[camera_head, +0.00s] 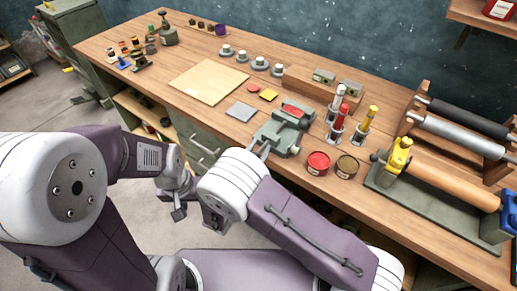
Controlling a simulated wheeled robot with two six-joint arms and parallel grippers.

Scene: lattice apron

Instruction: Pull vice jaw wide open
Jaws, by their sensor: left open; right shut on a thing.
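The vice (285,137) is a grey-green bench vice with a red piece on top, near the front edge of the wooden bench. My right gripper (262,151) is at the vice's front end, partly hidden behind my white arm joint. It is shut on the vice's front part, seemingly its jaw or handle; the exact hold is hard to see. How wide the jaw stands is not clear. My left gripper (180,213) is open and empty, hanging in front of the bench, apart from the vice.
A red tin (318,162) and a brown tin (347,166) stand just right of the vice. Upright tubes (337,125) stand behind them. A roller press (440,185) fills the bench's right side. A wooden board (209,81) and a grey square (241,111) lie to the left.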

